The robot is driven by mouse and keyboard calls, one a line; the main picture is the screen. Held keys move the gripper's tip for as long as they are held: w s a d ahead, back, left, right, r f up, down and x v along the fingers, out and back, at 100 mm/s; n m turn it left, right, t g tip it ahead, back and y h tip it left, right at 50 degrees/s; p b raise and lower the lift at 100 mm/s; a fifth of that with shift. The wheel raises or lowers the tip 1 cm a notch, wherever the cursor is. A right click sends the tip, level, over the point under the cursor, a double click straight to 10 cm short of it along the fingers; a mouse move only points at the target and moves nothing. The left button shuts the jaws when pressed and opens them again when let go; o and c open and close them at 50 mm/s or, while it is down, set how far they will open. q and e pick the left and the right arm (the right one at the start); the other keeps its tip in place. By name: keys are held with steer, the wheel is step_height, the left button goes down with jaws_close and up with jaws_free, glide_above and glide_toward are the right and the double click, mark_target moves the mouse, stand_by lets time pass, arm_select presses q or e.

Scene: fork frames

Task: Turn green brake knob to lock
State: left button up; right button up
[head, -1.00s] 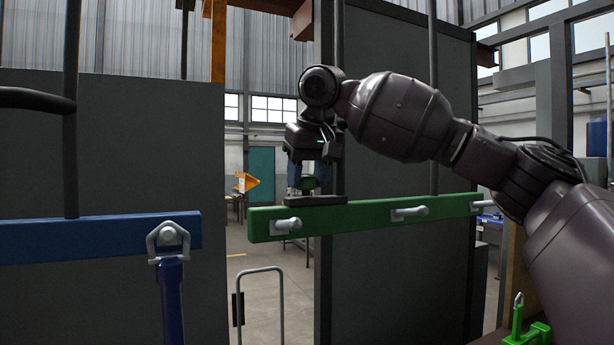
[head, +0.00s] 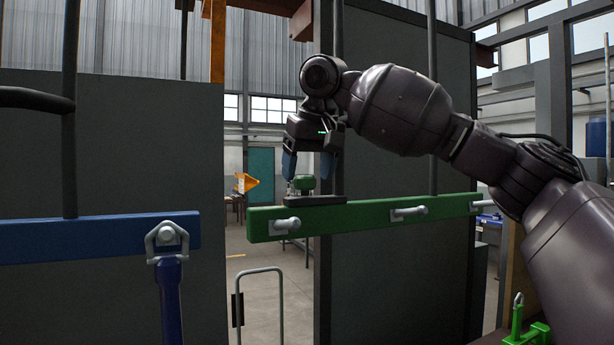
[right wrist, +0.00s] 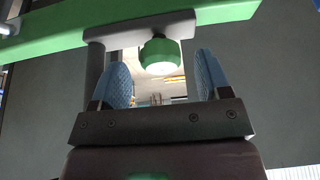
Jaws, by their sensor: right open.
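The green knob (head: 303,184) stands at the left end of the green bar (head: 355,215), next to a dark mounting plate (head: 315,200). My right gripper (head: 307,166) is open just above the knob, its blue fingers pointing down and spread wider than it. In the right wrist view the knob (right wrist: 160,54), with a pale end face, lies beyond and between the two open blue fingers (right wrist: 160,82), apart from both. Whether the knob is at its lock position cannot be told. My left gripper is not in view.
The green bar carries several grey pegs and dark upright rods. A blue bar (head: 95,240) with a shackle (head: 168,240) is on the left. Dark panels flank an open gap. A grey hoop rail (head: 260,270) stands low in the gap.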

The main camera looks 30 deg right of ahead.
steer(key=v, duration=0.9)
steer(key=shift+s, duration=0.15)
